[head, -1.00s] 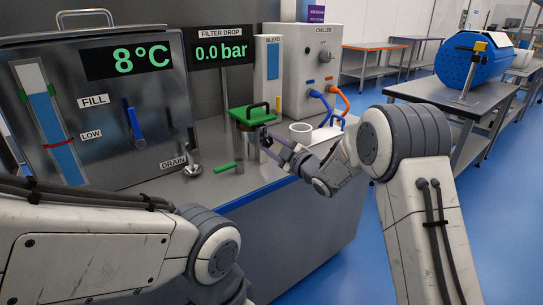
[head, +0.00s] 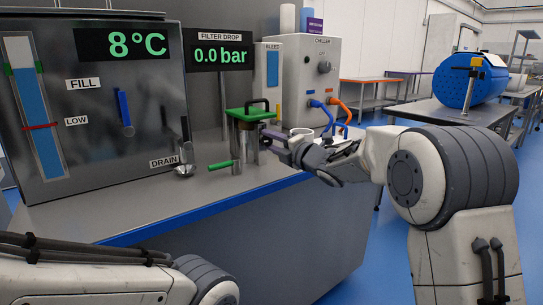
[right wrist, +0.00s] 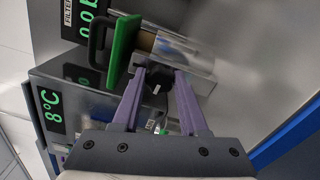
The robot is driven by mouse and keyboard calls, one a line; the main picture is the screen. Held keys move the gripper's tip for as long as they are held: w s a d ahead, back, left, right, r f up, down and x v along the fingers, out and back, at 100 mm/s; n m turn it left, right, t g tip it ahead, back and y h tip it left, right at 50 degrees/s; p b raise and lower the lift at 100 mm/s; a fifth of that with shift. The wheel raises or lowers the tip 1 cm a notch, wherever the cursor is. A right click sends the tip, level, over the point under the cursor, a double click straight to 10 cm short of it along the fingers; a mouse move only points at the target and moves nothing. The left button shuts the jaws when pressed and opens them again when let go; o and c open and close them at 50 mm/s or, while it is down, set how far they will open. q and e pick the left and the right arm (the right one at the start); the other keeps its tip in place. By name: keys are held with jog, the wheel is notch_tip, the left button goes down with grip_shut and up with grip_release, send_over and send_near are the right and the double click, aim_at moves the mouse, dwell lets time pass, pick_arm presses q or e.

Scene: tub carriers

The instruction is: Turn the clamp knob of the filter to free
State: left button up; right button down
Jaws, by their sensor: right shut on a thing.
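The filter is a metal housing (head: 245,143) with a green lid (head: 248,114) and a black handle, standing upright on the bench. In the right wrist view the green lid (right wrist: 124,50) and part of the housing lie just beyond my fingers. The clamp knob (right wrist: 158,78) is black with a white mark and sits between the purple fingertips. My right gripper (head: 268,139) is at the filter's right side, shut on the knob. In the head view the gripper mostly hides the knob. Only arm links of my left side show at lower left; its gripper is out of view.
A green-handled valve (head: 220,165) sticks out low at the filter's left. A white cup (head: 301,134) stands behind my right wrist. The chiller (head: 312,80) with blue and orange hoses is behind. The tank panel (head: 100,110) stands left. The front bench top is clear.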

jog(key=n+b, duration=0.3)
jog(key=shift+f+n+b, duration=0.3)
jog(key=shift+n+b, duration=0.1)
jog(key=shift+r+n+b, duration=0.2)
jog(key=shift+n+b, duration=1.45)
jog(key=shift+n, duration=0.35)
jog(key=shift+c, duration=2.2)
grip_release()
jog(key=shift+s+r, duration=0.1)
